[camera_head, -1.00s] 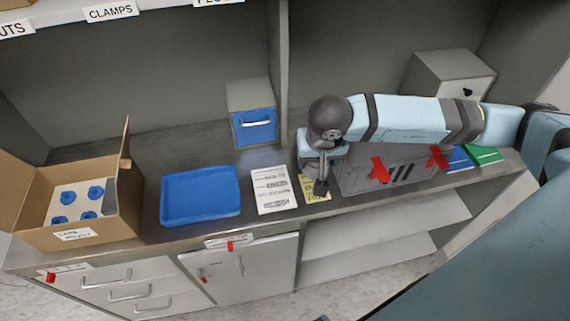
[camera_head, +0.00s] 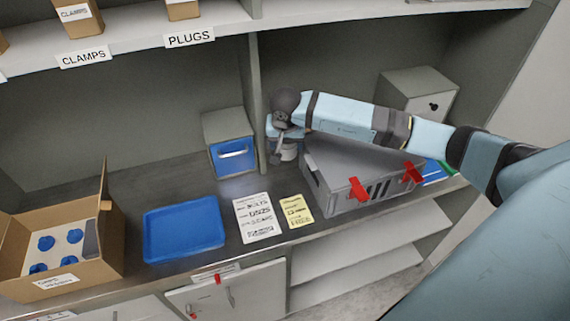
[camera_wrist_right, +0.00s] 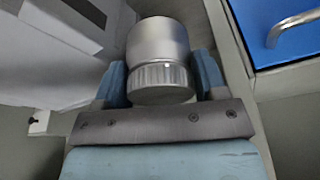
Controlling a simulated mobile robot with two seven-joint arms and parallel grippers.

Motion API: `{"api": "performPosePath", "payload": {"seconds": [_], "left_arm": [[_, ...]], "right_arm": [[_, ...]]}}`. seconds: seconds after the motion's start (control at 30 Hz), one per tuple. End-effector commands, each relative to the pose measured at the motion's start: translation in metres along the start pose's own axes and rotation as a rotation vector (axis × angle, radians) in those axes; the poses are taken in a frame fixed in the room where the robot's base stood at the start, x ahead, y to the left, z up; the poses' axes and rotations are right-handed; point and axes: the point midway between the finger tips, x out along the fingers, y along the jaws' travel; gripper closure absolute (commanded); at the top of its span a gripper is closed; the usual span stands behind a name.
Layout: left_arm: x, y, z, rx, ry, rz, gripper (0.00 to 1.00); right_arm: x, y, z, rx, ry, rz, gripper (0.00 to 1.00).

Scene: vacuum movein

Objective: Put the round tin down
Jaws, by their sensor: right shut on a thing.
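The round tin (camera_wrist_right: 158,52) is a silvery metal cylinder with a ridged band. In the right wrist view it sits between the two blue fingers of my right gripper (camera_wrist_right: 160,82), which is shut on it. In the head view my right gripper (camera_head: 283,148) is at the back of the counter, and part of the tin (camera_head: 289,154) shows below it, looking upright. I cannot tell whether the tin touches the counter. My left gripper is out of view.
A grey case with red latches (camera_head: 338,196) stands just right of the tin. A box with a blue drawer (camera_head: 232,157) stands to its left. White (camera_head: 258,218) and yellow (camera_head: 296,210) notes, a blue tray (camera_head: 184,230) and a cardboard box (camera_head: 70,274) lie along the counter (camera_head: 135,190).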

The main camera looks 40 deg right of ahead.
Motion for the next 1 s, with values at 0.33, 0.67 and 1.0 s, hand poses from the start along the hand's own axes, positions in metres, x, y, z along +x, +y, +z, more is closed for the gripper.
{"api": "performPosePath", "payload": {"seconds": [0.33, 0.67, 1.0], "left_arm": [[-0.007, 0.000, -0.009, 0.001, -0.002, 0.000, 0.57], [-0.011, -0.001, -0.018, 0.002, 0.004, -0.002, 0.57], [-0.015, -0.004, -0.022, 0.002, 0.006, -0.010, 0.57]], "right_arm": [[0.056, -0.002, 0.010, 0.000, -0.002, 0.001, 0.59], [0.094, -0.003, 0.021, 0.002, -0.004, 0.001, 0.59], [0.114, -0.004, 0.022, -0.001, 0.001, 0.000, 0.59]]}}
